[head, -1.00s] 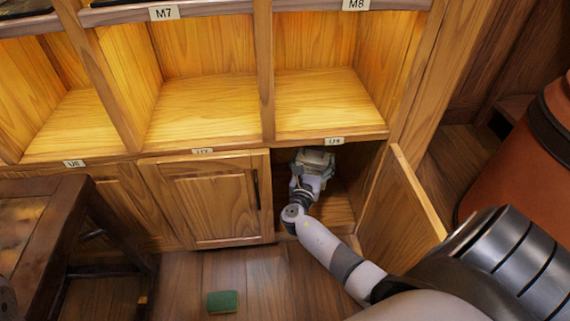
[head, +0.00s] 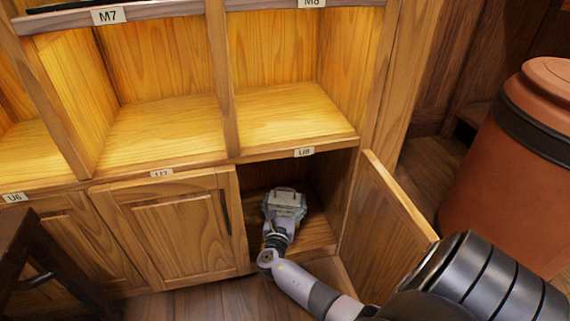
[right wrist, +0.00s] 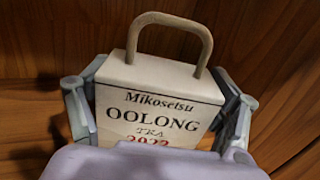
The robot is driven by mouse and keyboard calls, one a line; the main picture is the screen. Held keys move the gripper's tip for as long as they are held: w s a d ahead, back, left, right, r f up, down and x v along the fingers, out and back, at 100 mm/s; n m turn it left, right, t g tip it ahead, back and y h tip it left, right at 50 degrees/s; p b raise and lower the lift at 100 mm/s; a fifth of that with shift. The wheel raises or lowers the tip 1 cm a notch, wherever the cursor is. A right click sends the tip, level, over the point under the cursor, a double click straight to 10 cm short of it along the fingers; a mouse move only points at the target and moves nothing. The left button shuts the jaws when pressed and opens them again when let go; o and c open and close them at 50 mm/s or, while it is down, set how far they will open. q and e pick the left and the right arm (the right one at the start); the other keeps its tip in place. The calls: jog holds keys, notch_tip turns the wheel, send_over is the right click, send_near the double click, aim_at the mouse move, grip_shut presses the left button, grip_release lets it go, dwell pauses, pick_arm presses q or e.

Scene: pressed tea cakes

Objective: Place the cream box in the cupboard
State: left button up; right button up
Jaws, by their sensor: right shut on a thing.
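The cream box (right wrist: 160,95) has a looped handle on top and a label reading "Mikosetsu OOLONG". In the right wrist view it stands upright between the two fingers of my right gripper (right wrist: 157,108), which are shut on its sides. In the head view my right gripper (head: 284,207) reaches with the box into the open lower cupboard (head: 320,232) under the U8 label. The box (head: 286,193) is partly hidden there by the gripper. I cannot tell whether its base touches the cupboard floor. My left gripper is not in view.
The cupboard's open door (head: 385,225) stands to the right of my arm. A closed door (head: 170,225) is on the left. Lit shelves (head: 285,115) sit above the opening. A large terracotta-coloured container (head: 510,180) stands at the right, and a dark wooden stool (head: 25,260) at the left.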

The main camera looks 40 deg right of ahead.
jog(key=o, duration=1.2)
jog(key=shift+f, duration=0.1)
